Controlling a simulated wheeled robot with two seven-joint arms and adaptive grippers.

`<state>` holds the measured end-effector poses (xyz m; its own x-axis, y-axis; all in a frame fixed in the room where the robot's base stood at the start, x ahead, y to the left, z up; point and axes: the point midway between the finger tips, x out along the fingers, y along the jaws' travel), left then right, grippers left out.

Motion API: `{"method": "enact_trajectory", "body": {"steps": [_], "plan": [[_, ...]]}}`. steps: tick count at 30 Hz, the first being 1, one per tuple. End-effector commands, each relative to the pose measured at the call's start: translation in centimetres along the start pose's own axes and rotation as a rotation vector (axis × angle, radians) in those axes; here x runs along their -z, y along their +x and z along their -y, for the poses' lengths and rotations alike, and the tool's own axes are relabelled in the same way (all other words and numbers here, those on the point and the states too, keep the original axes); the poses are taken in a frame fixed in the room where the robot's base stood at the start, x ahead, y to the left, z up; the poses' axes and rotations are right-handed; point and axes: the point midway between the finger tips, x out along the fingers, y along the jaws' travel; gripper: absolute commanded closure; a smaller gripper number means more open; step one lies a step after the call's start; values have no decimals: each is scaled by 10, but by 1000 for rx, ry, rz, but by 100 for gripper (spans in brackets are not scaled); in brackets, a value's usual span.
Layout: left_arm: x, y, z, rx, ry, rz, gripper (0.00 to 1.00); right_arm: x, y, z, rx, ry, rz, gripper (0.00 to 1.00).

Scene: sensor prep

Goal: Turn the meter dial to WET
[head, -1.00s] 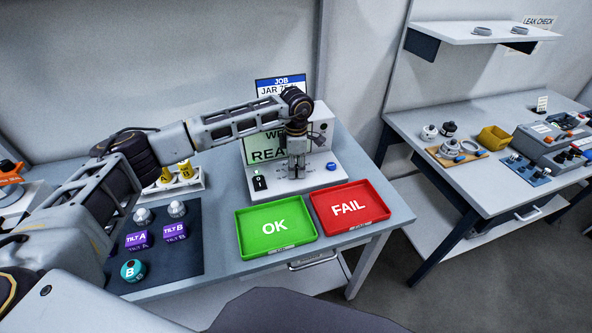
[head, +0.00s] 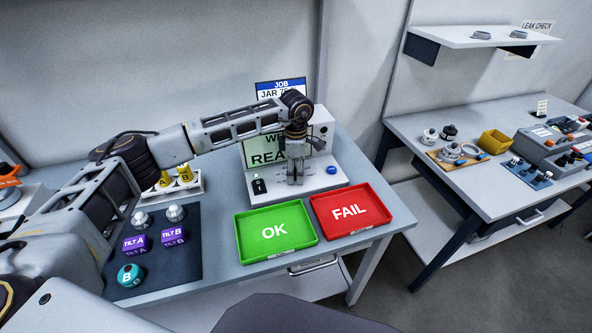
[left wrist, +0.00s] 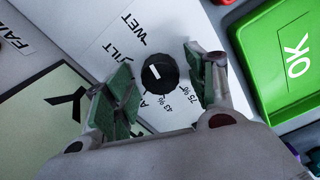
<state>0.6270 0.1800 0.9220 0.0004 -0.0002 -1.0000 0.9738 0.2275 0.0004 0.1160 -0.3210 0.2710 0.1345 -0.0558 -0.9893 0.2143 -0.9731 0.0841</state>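The meter (head: 336,172) is a pale box at the back of the near table, with a green-lit screen (head: 262,150) partly hidden by my arm. Its dial (left wrist: 160,73) is a round black knob with a white mark, seen from above in the left wrist view. The mark sits on the knob's left side, toward the TILT lettering. The WET label (left wrist: 130,24) lies up and left of the knob. My left gripper (head: 296,176) is over the meter's front panel. In the left wrist view its green-padded fingers (left wrist: 164,85) are apart, on either side of the dial, with gaps visible.
A green OK tray (head: 244,244) and a red FAIL tray (head: 384,222) lie in front of the meter. A dark mat (head: 190,262) with purple TILT blocks and knobs is at left. Yellow parts (head: 185,173) stand behind it. A second bench (head: 420,122) is at right.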

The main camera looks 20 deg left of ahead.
Motion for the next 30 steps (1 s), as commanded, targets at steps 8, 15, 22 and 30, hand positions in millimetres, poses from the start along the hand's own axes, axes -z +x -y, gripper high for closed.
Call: {"method": "enact_trajectory", "body": {"steps": [8,15,22,30], "plan": [[0,0,0,0,0,0,42,-8,0,-13,-13,-6,9,100],[0,-9,0,-2,-1,1,42,-6,0,-11,-11,-5,6,100],[0,-34,0,-2,-1,2,42,-4,0,-10,-10,-5,4,100],[0,-75,-1,-2,-1,2,42,-3,0,-9,-9,-4,4,100]]}}
